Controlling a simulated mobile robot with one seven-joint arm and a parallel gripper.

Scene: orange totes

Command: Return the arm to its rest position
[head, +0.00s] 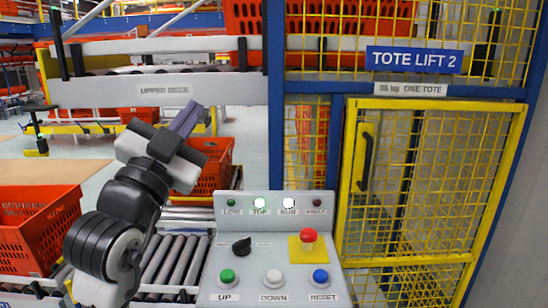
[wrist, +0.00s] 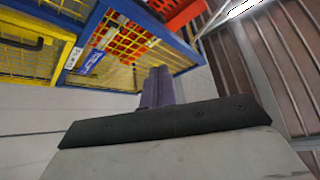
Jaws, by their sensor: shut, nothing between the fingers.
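My gripper (head: 186,118) shows in the head view at the left of centre, at the end of my raised arm. Its purple-grey fingers point up and to the right and are together, with nothing between them. It is in the air, apart from the control panel (head: 245,248) and in front of the roller conveyor. In the wrist view the fingers (wrist: 158,88) stand together in the middle, with the lift cage beyond them. The lower part of my arm is cut off by the bottom edge of the head view.
The panel has a green button (head: 227,276), white button (head: 273,277), blue button (head: 320,277), red stop button (head: 308,236) and black knob (head: 241,246). The TOP and RUN lamps are lit. Orange totes (head: 38,228) stand left. A yellow mesh gate (head: 425,190) is at right.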

